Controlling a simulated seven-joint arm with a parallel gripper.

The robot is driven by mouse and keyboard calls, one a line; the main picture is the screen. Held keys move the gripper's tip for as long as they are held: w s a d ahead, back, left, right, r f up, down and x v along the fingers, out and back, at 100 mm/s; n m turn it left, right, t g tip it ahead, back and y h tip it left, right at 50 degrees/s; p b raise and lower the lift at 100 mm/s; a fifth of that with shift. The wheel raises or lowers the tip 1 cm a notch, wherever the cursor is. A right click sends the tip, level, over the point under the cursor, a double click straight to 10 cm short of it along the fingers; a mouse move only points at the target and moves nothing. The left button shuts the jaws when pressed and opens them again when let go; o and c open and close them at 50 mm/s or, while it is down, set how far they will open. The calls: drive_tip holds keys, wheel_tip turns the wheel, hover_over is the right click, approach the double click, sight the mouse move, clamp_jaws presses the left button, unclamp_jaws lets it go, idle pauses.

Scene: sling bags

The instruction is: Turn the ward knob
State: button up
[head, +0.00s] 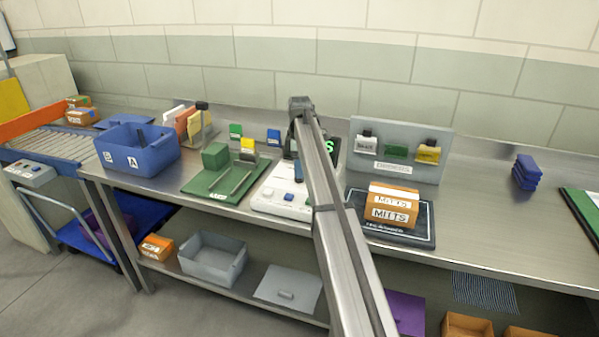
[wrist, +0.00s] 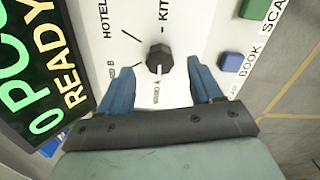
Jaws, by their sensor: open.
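In the wrist view, the dark faceted knob (wrist: 160,60) stands on a white panel (wrist: 95,12). A pale pointer line on its face points down in the picture. Labels around it include HOTEL and one starting KIT; two smaller labels are only partly legible. My gripper (wrist: 161,82) is open, with one blue finger on each side of the knob. Gaps show between both fingers and the knob. In the head view, the white console (head: 268,202) sits on the bench, partly hidden by my arm; I cannot make out the knob there.
A display reading READY (wrist: 40,80) is at the left. In the head view, an orange MITTS box (head: 390,211) and a green board (head: 205,188) flank the console.

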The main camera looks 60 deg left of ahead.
drive_tip(key=shift+f, duration=1.25)
drive_tip(key=shift+c, duration=0.5)
drive_tip(key=c, duration=1)
drive_tip(key=shift+o, duration=0.2)
